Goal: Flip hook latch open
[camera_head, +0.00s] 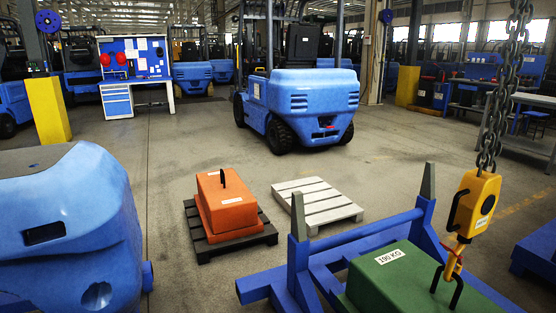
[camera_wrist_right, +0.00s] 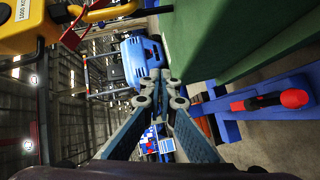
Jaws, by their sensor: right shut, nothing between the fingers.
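A yellow hook block (camera_head: 475,203) hangs from a heavy chain. Its orange-red hook (camera_head: 453,262) is at the black handle (camera_head: 447,287) of a green 190 KG weight (camera_head: 405,283). I cannot tell the latch apart clearly. In the right wrist view the yellow block (camera_wrist_right: 32,25) is at the upper left, with a red part (camera_wrist_right: 72,38) beside it, and the green weight (camera_wrist_right: 215,35) is at the upper right. My right gripper (camera_wrist_right: 160,80) is shut and empty, apart from the hook in that view. My left gripper is not in view.
A blue frame (camera_head: 350,236) with upright posts surrounds the weight. A red-and-black handle (camera_wrist_right: 270,100) lies along a blue beam. An orange weight (camera_head: 226,205) sits on a dark pallet; a pale pallet (camera_head: 317,200) is beside it. A blue forklift (camera_head: 300,95) stands behind.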

